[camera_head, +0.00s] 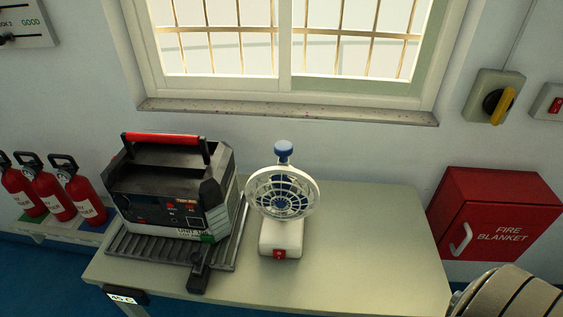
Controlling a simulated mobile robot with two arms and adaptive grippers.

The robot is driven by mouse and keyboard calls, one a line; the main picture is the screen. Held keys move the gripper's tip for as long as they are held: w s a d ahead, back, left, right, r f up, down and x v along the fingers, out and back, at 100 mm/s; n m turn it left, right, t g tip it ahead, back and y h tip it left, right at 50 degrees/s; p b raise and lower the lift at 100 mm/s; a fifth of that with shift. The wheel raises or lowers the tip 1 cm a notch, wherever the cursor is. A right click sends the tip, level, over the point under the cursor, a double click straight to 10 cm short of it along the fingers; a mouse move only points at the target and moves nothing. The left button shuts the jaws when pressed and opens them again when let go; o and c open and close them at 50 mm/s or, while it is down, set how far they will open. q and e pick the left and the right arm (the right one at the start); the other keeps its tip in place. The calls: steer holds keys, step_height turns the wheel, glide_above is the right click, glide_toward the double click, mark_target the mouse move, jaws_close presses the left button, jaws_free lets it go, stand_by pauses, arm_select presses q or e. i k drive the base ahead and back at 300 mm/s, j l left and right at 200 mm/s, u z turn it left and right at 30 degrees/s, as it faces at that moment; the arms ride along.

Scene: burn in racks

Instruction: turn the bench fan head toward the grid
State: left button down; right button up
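The bench fan (281,240) stands upright on the bench, right of a dark bench unit. A blue knob (283,149) sits above the head, and a red switch (279,254) is on the white base. A flat dark slatted grid (140,248) lies under the unit, left of the fan. The window also has a grid of bars (210,38) behind the fan.
The bench unit (160,195) has a red handle. A black lever-like part (199,272) sticks out at the slatted grid's front. Red extinguishers (60,195) stand at left; a red fire blanket box (495,215) is at right. The bench top (375,240) right of the fan is clear.

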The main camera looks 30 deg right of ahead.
mark_target(283, 182)
steer(key=k+l+z, duration=0.6)
steer(key=l, duration=0.2)
steer(key=k, duration=0.05)
